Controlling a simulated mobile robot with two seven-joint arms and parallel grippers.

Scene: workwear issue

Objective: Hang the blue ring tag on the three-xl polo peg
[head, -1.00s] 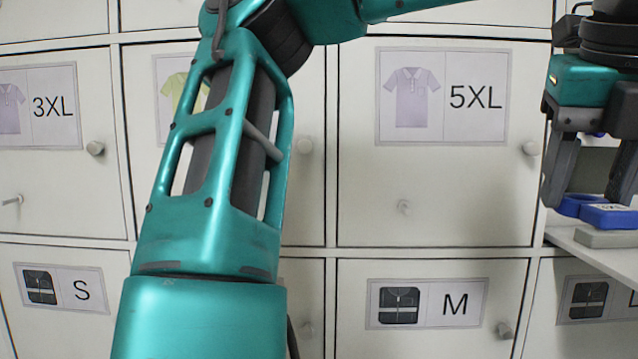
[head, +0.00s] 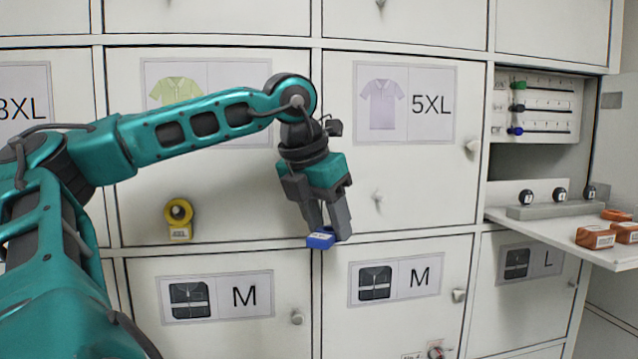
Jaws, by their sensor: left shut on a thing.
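My left gripper (head: 329,232) is shut on the blue ring tag (head: 320,239), held in front of the cabinet near the lower left corner of the 5XL polo door. The three-xl polo label (head: 25,100) is cut off at the left edge of the picture. The peg of that door is not visible; my left arm covers much of that area. My right gripper is not in view.
A yellow ring tag (head: 179,219) hangs on the green polo door. The 5XL door has a bare peg (head: 377,197) and a knob (head: 472,146). At right, a pull-out shelf (head: 545,243) holds orange tags (head: 596,237) and a grey bar (head: 550,209) beneath a slider panel (head: 540,105).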

